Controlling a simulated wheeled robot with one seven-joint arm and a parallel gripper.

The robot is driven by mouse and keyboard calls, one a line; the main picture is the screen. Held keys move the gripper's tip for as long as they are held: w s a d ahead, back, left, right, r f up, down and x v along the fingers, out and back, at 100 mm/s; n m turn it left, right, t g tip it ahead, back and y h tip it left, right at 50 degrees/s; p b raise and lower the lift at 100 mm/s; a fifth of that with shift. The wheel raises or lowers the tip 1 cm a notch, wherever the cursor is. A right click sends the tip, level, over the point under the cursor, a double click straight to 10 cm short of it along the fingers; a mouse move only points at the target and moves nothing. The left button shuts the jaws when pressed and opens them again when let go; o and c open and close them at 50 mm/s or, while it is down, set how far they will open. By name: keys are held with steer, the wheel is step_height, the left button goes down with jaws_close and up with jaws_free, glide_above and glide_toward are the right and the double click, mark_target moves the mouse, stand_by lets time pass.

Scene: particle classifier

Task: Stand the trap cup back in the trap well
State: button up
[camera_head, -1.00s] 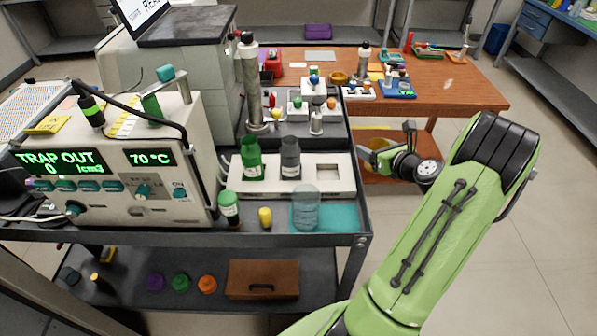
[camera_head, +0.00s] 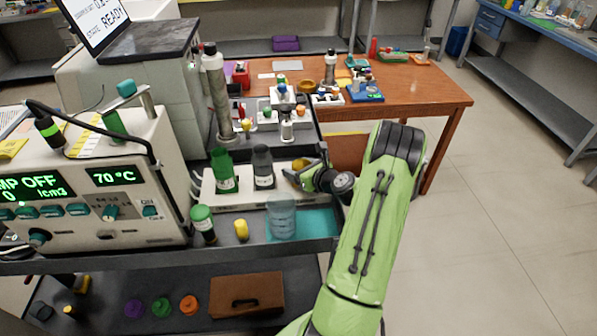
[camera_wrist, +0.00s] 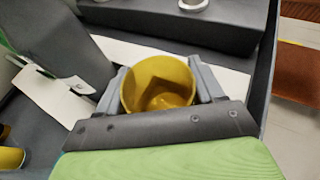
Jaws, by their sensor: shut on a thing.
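The trap cup is an amber, see-through cup (camera_wrist: 160,83) held upright between the two jaws of my gripper (camera_wrist: 163,88) in the wrist view. In the head view, my gripper (camera_head: 306,178) is over the right end of the white block (camera_head: 222,200), where the square trap well is. A bit of the amber cup (camera_head: 291,176) shows at its left side. The well is hidden behind the gripper and cup in the head view. A dark angular shape shows through the cup in the wrist view. I cannot tell how deep the cup sits.
A green bottle (camera_head: 223,172) and a grey bottle (camera_head: 263,168) stand in the block, left of my gripper. A clear beaker (camera_head: 282,217) stands in front on a teal mat (camera_head: 316,224). A green-capped bottle (camera_head: 204,226) and a yellow cylinder (camera_head: 241,230) stand further left.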

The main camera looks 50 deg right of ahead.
steer(key=shift+r, duration=0.1)
steer(key=o, duration=1.1)
steer(key=shift+c, duration=0.2)
steer(key=shift+r, duration=0.15)
steer(key=p+v, duration=0.1)
steer(key=v, duration=1.1)
steer(key=shift+p, duration=0.35)
